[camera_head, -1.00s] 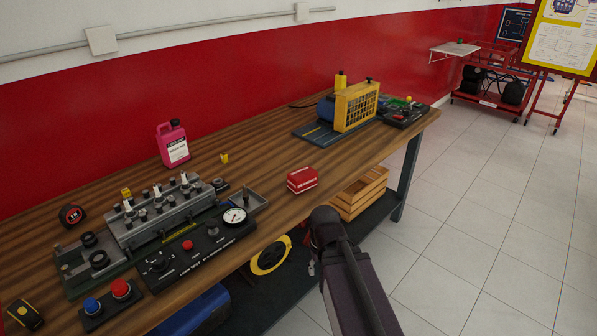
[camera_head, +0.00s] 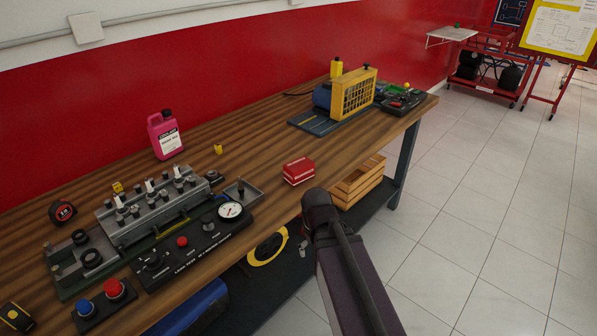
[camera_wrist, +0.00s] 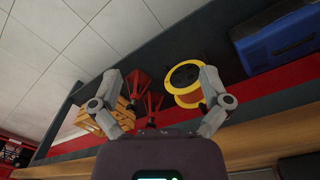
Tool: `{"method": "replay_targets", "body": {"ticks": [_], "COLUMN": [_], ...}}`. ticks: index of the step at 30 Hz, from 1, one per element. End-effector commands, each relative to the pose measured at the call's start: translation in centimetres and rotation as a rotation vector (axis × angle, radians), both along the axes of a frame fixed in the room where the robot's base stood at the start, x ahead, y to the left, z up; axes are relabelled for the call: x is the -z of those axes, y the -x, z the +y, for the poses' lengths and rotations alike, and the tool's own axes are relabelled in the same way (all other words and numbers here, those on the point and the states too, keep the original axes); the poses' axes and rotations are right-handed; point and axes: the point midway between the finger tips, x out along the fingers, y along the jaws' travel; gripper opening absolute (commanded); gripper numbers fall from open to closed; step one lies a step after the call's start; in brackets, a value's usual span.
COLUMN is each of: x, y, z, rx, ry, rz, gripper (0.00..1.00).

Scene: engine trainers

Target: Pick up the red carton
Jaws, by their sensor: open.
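The red carton (camera_head: 299,171) is a small red box with a white band around its side. It lies on the wooden workbench (camera_head: 245,185) near the front edge, in the head view. My arm comes up from the lower right of the head view, and its upper end is just in front of the bench edge, below and right of the carton. In the wrist view my gripper (camera_wrist: 161,98) has its two grey fingers spread wide with nothing between them. The wrist view looks toward the lower shelf and the floor, and I do not see the carton there.
On the bench stand a pink jug (camera_head: 165,135), a grey engine test rig (camera_head: 150,225), a yellow caged unit (camera_head: 353,95) and a small yellow item (camera_head: 218,149). Under it are a wooden crate (camera_head: 358,185), a yellow reel (camera_wrist: 184,84) and a blue case (camera_wrist: 275,35). Tiled floor lies right.

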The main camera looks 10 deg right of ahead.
Motion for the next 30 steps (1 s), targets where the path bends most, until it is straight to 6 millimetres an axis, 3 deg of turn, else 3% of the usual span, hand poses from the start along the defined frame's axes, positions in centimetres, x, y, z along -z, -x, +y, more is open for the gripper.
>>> {"method": "replay_targets", "body": {"ticks": [8, 17, 24, 30], "x": [-1.2, -4.5, -8.5, -12.0], "y": [-4.3, -11.3, -16.8, -20.4], "z": [0.1, 1.8, 5.1, 8.7], "rx": [-0.318, -0.863, -1.27, -1.526], "ry": [0.192, 0.536, 0.819, 1.021], "rz": [0.015, 0.133, 0.324, 0.526], "gripper": [1.0, 1.0, 1.0, 1.0]}}
